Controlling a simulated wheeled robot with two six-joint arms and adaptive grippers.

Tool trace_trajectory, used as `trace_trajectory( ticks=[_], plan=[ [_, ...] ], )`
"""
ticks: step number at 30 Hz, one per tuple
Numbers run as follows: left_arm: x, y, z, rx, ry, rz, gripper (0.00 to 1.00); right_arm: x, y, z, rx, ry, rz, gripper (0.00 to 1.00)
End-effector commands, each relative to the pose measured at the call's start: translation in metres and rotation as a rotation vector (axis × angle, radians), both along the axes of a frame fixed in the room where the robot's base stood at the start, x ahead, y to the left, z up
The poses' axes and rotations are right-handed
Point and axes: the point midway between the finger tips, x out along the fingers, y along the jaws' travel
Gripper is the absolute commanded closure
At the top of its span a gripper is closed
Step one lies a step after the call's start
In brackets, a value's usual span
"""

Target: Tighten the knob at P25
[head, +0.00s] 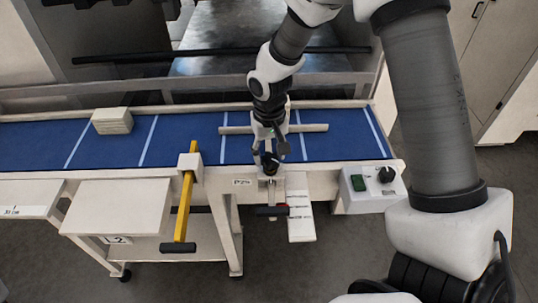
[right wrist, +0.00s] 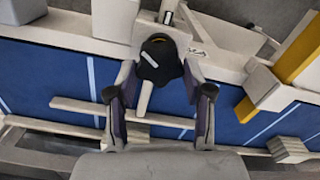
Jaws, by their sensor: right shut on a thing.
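The black lobed knob (head: 270,164) sits at the front rail of the blue belt table, just right of a small label that seems to read P25 (head: 242,182). In the right wrist view the knob (right wrist: 160,61) shows a white mark on its top. My right gripper (head: 270,152) comes down from above and is shut on the knob. In the right wrist view its two fingers (right wrist: 160,75) flank the knob on both sides. The knob's underside and stem are mostly hidden. My left gripper is not in view.
A yellow bar (head: 184,208) stands left of the knob. A pale rod (head: 312,128) and block stack (head: 112,121) lie on the belt (head: 185,138). A control box (head: 373,190) is right.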

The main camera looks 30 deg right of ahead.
Motion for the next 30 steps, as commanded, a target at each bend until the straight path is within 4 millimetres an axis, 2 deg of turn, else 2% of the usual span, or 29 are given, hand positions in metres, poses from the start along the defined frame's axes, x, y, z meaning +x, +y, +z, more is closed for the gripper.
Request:
trace_trajectory(
  ticks=[18, 30],
  plan=[
    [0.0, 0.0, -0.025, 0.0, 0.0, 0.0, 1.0, 0.002, -0.004, 0.002, 0.001, -0.014, -0.576, 0.84],
    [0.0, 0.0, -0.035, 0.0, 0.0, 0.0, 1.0, 0.0, -0.005, 0.003, 0.002, -0.012, -0.843, 0.84]
  ],
)
